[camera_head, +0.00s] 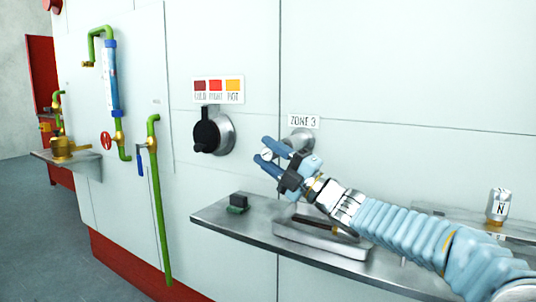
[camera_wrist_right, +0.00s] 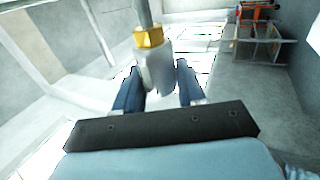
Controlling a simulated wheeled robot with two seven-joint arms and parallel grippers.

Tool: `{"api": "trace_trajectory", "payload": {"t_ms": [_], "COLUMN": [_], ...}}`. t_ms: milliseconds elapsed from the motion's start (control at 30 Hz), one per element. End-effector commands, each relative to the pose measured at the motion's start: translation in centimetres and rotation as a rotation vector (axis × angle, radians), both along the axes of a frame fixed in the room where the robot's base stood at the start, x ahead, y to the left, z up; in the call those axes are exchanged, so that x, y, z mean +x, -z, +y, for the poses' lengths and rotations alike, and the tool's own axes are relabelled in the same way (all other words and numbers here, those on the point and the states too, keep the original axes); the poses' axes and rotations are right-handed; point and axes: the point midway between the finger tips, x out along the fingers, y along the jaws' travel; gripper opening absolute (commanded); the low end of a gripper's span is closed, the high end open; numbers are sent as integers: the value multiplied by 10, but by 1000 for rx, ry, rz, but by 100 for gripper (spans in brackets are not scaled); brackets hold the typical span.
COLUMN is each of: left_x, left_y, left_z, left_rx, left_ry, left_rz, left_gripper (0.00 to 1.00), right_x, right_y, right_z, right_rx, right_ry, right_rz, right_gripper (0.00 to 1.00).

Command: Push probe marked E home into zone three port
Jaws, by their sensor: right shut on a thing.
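My right gripper (camera_head: 266,160) is in front of the panel, just left of and below the zone three port (camera_head: 299,138), a round grey fitting under the "ZONE 3" label (camera_head: 304,121). Its blue fingers are shut on a probe. In the right wrist view the probe (camera_wrist_right: 157,70) shows a pale grey head between the fingers (camera_wrist_right: 160,88), a brass hex collar and a grey stem pointing away. In the head view the fingers hide most of the probe, and its letter cannot be read. The stem's tip is not visible. My left gripper is not in view.
A steel shelf (camera_head: 215,220) runs below the port with a tray (camera_head: 310,236) and a small dark-green block (camera_head: 238,205). Another probe marked N (camera_head: 498,207) stands at the right. A black dial knob (camera_head: 208,132) and green pipes (camera_head: 156,200) are to the left.

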Motion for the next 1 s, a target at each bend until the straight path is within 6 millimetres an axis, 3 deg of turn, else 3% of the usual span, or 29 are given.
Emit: {"api": "trace_trajectory", "payload": {"t_ms": [767, 800, 1000], "left_x": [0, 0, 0], "left_y": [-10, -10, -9], "left_z": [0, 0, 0], "left_rx": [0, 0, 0], "left_ry": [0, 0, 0], "left_rz": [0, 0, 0], "left_gripper": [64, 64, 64], "right_x": [16, 16, 16], "right_y": [-1, 0, 0], "right_z": [-11, -12, -11], "right_rx": [-1, -1, -1], "right_ry": [0, 0, 0], "right_rz": [-1, -1, -1], "right_gripper": [5, 41, 69]}}
